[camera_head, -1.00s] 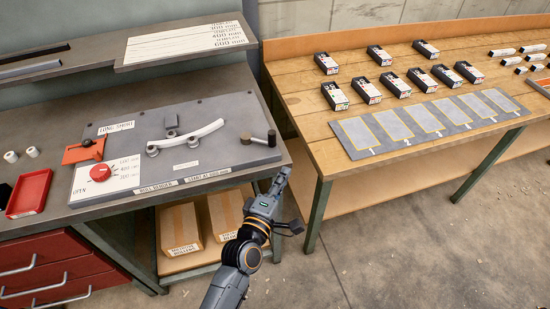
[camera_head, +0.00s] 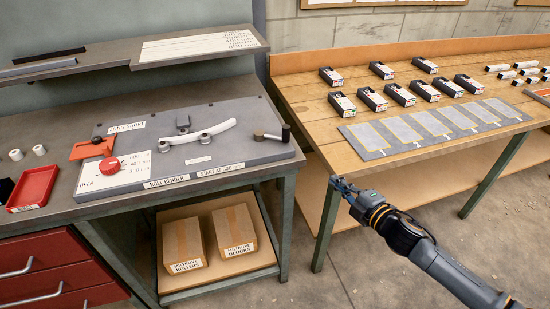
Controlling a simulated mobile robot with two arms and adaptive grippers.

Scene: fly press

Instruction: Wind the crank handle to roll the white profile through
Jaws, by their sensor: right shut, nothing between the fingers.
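The white profile (camera_head: 221,128) is a slightly curved strip lying across the rollers (camera_head: 204,138) of the roll bender on the grey plate (camera_head: 238,109). The crank handle (camera_head: 271,136) sits at the plate's right side. My right gripper (camera_head: 336,184) is shut and empty. It is to the right of the bender bench and lower in the picture than the crank, clear of it. My left gripper is out of view.
A red dial (camera_head: 109,164), an orange lever piece (camera_head: 92,149) and a red tray (camera_head: 33,188) are at the left. Boxes (camera_head: 239,229) stand on the shelf below. The wooden table (camera_head: 310,110) at right holds small dark boxes and a numbered mat (camera_head: 372,141).

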